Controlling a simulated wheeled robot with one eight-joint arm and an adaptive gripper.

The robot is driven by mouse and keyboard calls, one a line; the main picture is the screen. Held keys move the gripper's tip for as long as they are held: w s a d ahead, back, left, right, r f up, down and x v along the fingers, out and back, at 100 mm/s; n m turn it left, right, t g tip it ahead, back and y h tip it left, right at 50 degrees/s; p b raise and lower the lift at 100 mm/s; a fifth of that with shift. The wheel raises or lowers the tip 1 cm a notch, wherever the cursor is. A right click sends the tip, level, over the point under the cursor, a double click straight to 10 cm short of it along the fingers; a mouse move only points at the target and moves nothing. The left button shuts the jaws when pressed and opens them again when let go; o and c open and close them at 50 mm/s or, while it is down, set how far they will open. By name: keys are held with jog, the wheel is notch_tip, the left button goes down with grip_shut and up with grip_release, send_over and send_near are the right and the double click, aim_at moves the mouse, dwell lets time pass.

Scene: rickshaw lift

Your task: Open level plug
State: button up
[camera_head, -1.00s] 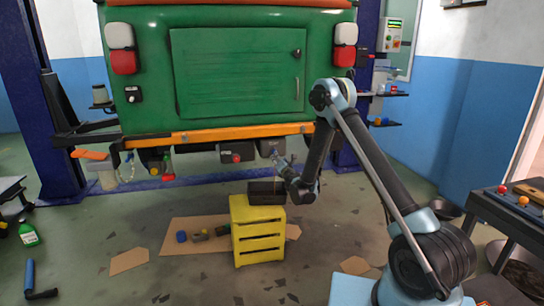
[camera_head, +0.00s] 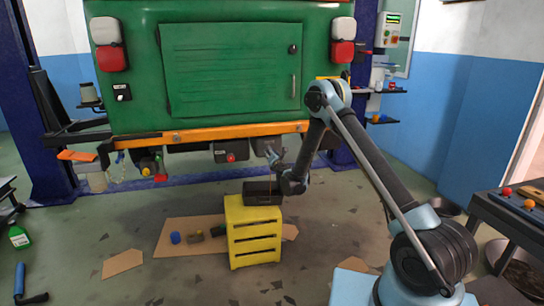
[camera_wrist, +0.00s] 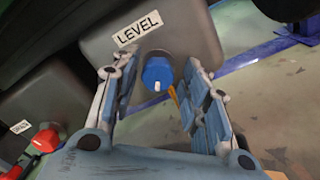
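The level plug (camera_wrist: 157,76) is a blue cap with a white mark, set in a grey housing (camera_wrist: 195,35) under the white LEVEL label (camera_wrist: 136,29) in the wrist view. My gripper (camera_wrist: 158,68) is open, with one finger on each side of the plug; contact is not clear. In the head view, my gripper (camera_head: 274,154) is under the green vehicle's rear (camera_head: 235,75), right of a grey box with a red plug (camera_head: 230,157). The blue plug cannot be made out there. A thin orange streak (camera_wrist: 173,95) shows beside the plug.
A second housing with a red plug (camera_wrist: 46,138) lies left in the wrist view. A black tray (camera_head: 262,188) rests on a yellow crate (camera_head: 253,240) below my gripper. The orange bumper (camera_head: 240,131) is above. Cardboard (camera_head: 195,229) lies on the floor.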

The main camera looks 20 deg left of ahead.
jog(key=c, duration=0.6)
jog(key=shift+s+m, duration=0.1)
jog(key=shift+m, duration=0.5)
jog(key=shift+c, duration=0.2)
jog(key=o, duration=1.1)
jog(key=shift+v, duration=3.7)
jog(key=shift+a, duration=0.1)
